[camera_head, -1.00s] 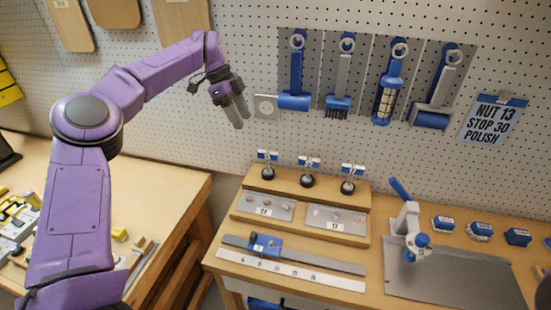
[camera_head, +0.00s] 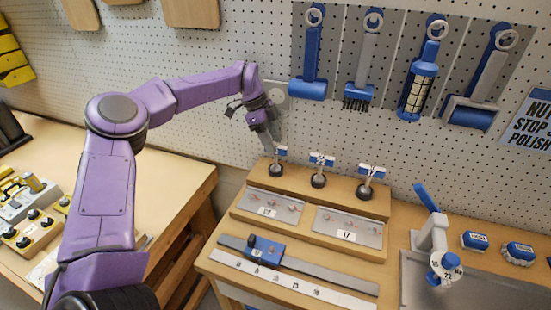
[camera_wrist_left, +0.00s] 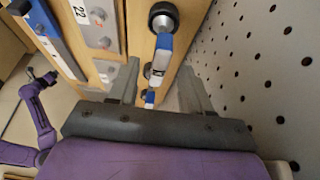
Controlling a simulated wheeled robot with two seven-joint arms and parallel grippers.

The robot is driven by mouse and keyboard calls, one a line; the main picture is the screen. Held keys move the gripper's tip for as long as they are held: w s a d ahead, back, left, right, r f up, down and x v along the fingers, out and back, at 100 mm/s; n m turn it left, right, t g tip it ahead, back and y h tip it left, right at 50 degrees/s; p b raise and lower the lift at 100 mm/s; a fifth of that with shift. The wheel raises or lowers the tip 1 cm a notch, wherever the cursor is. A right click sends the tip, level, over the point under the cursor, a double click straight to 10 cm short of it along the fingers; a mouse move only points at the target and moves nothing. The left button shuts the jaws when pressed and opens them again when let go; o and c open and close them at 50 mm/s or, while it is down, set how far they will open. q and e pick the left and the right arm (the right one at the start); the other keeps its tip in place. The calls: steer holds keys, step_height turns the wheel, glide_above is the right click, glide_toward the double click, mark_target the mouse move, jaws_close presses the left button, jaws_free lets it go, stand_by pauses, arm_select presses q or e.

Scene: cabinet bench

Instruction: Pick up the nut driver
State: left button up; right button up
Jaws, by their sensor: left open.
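Three small upright tools with black knobs and blue-and-white labels stand in a row on a wooden stepped stand (camera_head: 300,196). They look like the nut drivers: left (camera_head: 276,169), middle (camera_head: 318,179) and right (camera_head: 366,189). Their label numbers are too small to read surely. My left gripper (camera_head: 271,141) is open, pointing down just above and beside the left one. In the left wrist view my open fingers (camera_wrist_left: 160,88) frame part of the row, and a black knob (camera_wrist_left: 163,16) shows beyond them. No tool is visibly gripped.
Grey plates (camera_head: 348,228) with small parts lie on the stand's lower step. A blue-slider gauge (camera_head: 265,247) lies in front. A lever device (camera_head: 436,240) stands right. Blue-handled tools (camera_head: 312,55) hang on the pegboard (camera_head: 215,110) close behind my gripper.

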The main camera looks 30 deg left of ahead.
mark_target(276, 145)
arm_select(q)
steer(key=x, duration=0.2)
steer(key=shift+d+f+p, duration=0.2)
steer(key=shift+p, duration=0.1)
steer(key=shift+f, duration=0.3)
jaws_close()
steer(key=shift+r, duration=0.1)
arm_select(e)
steer(key=shift+r, duration=0.65)
arm_select(q)
steer(key=shift+w+r, duration=0.1)
